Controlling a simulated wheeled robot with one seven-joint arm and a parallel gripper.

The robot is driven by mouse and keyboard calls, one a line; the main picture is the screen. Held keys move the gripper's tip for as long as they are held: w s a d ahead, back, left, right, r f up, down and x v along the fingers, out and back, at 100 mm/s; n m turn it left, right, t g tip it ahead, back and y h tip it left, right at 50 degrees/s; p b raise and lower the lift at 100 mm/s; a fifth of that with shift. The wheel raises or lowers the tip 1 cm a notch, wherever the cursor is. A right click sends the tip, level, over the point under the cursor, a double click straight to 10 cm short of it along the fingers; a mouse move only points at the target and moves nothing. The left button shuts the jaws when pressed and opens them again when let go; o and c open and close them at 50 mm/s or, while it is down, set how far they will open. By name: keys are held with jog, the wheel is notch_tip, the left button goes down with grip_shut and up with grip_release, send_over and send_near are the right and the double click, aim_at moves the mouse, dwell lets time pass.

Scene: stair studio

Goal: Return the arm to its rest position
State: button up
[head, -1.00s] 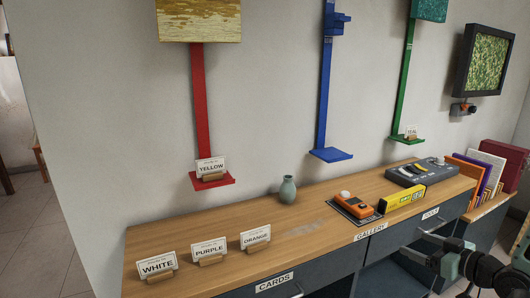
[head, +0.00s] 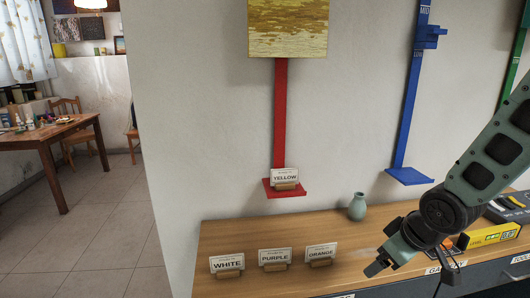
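My arm reaches in from the right edge of the head view. My gripper (head: 380,250) is over the front part of the wooden desk top (head: 225,238), right of the ORANGE card. Its two fingers stand apart and I see nothing between them. The arm hides part of the desk and most of the orange device (head: 463,241) near the yellow box.
White (head: 227,264), purple (head: 275,257) and orange (head: 320,253) name cards stand along the desk. A green vase (head: 357,207) stands behind. A red ledge (head: 284,192) holds the YELLOW card; a blue ledge (head: 409,176) is empty. A yellow box (head: 492,236) lies right.

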jog(key=s+a+r+n+g+p, duration=0.1)
jog(key=s+a+r+g, duration=0.1)
jog(key=s+a+r, duration=0.2)
jog(key=s+a+r+g, duration=0.3)
jog(key=s+a, duration=0.8)
jog(key=s, duration=0.6)
jog(key=shift+a+r+n+h+p, duration=0.2)
jog(key=shift+r+n+h+p, duration=0.15)
jog(key=shift+r, duration=0.4)
